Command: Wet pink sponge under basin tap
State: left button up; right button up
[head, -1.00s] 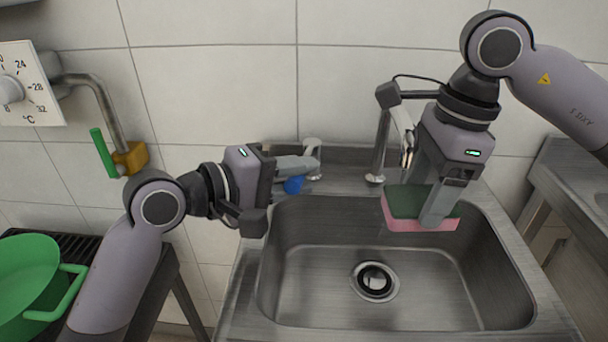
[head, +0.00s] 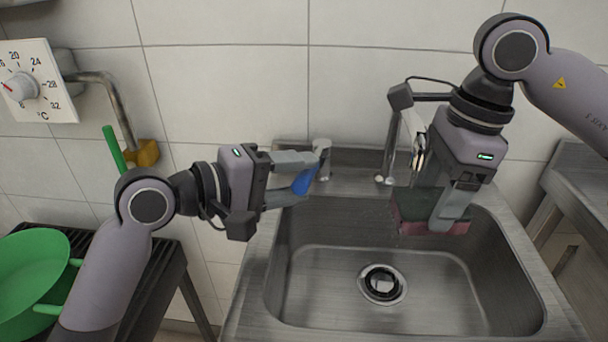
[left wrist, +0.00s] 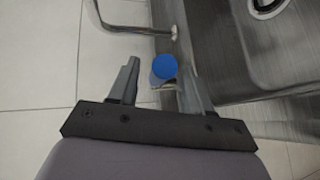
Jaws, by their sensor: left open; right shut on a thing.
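The pink sponge (head: 410,228) with its dark green top is held over the basin's back right, below the tap (head: 390,150). Its pink looks dark and dull. My right gripper (head: 446,215) is shut on it, and its fingers hide part of the sponge. My left gripper (head: 306,178) is open around the blue tap lever (head: 303,182), its fingers on either side. The lever also shows between the fingers in the left wrist view (left wrist: 164,67). I cannot tell whether a finger touches it. A water stream is not clearly visible.
The steel basin (head: 330,285) is empty around its drain (head: 382,284). A temperature dial (head: 35,85) and a pipe with a green lever (head: 114,150) are on the tiled wall. A steel counter (head: 575,185) is at right.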

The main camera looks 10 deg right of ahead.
pick_arm(q)
jog(key=v, duration=1)
dwell(0.5)
jog(key=shift+r, duration=0.1)
grip_shut()
jog(key=w+a+r+m+g+y, duration=0.3)
jog(key=w+r+m+g+y, duration=0.15)
jog(key=m+y, duration=0.4)
jog(key=shift+m+t+h, duration=0.45)
jog(key=shift+m+h, duration=0.2)
jog(key=shift+h, duration=0.3)
jog(key=d+f, duration=0.2)
jog(key=d, duration=0.1)
jog(key=d+f, duration=0.2)
jog(key=d, duration=0.1)
jog(key=d+f, duration=0.2)
jog(key=shift+w+d, duration=0.3)
jog(key=shift+d, duration=0.1)
jog(key=shift+s+d+r, duration=0.1)
jog(key=shift+s+d, duration=0.1)
jog(key=shift+d, duration=0.3)
